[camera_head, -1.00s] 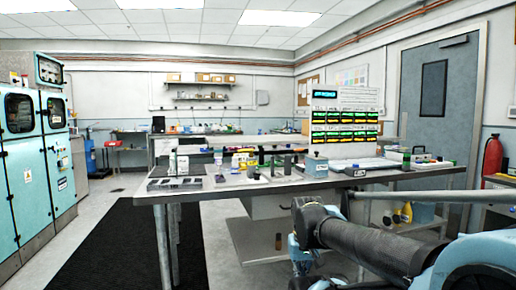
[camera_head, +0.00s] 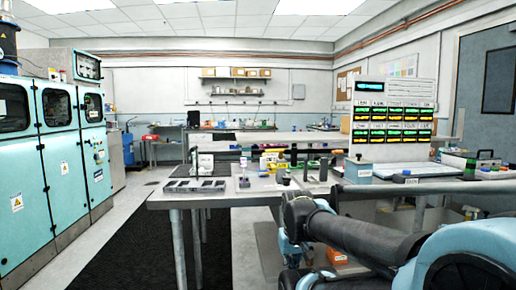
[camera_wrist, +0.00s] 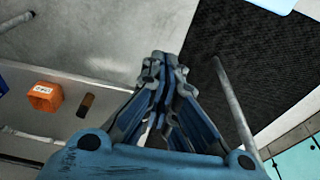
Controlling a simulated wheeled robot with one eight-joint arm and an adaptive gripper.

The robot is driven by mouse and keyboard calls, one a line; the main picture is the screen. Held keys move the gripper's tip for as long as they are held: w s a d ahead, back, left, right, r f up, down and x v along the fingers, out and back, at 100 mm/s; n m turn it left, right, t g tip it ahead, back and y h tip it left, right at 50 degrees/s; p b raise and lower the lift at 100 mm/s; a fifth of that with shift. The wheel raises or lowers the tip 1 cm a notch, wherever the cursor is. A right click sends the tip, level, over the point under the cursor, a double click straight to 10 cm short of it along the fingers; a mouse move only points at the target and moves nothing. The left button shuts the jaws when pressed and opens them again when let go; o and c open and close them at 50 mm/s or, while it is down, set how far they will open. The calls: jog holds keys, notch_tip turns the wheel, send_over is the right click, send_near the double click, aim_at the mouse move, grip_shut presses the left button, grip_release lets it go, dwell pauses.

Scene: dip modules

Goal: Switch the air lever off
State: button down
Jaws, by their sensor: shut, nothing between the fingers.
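I cannot make out an air lever in either view. My gripper (camera_wrist: 163,62) points away from the wrist camera, with its blue fingers drawn together and nothing between them. It hangs over the grey floor and dark mat, apart from any object. In the head view my arm reaches in from the lower right, and the fingers cannot be made out there. Teal machine cabinets (camera_head: 62,165) with dark windows and black latches stand at the left, well away from the arm. Any lever on them is too small to tell.
A workbench (camera_head: 235,196) with trays, small bottles and a display panel (camera_head: 394,112) stands ahead. A bench leg (camera_wrist: 234,108) is close to the right of my gripper. An orange bin (camera_wrist: 45,96) is on the low shelf. A black mat (camera_head: 150,250) lies between cabinets and bench.

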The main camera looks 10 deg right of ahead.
jog(key=shift+w+a, duration=0.1)
jog(key=shift+a, duration=0.05)
notch_tip(320, 180, up, 42)
jog(key=n+t, duration=0.1)
jog(key=n, duration=0.1)
send_over(275, 151)
jog(key=w+a, duration=0.2)
jog(key=w, duration=0.2)
jog(key=shift+w+y, duration=0.1)
jog(key=shift+y, duration=0.2)
jog(key=shift+f, duration=0.1)
notch_tip(275, 151, down, 8)
jog(key=shift+s+f, duration=0.25)
jog(key=shift+s, duration=0.2)
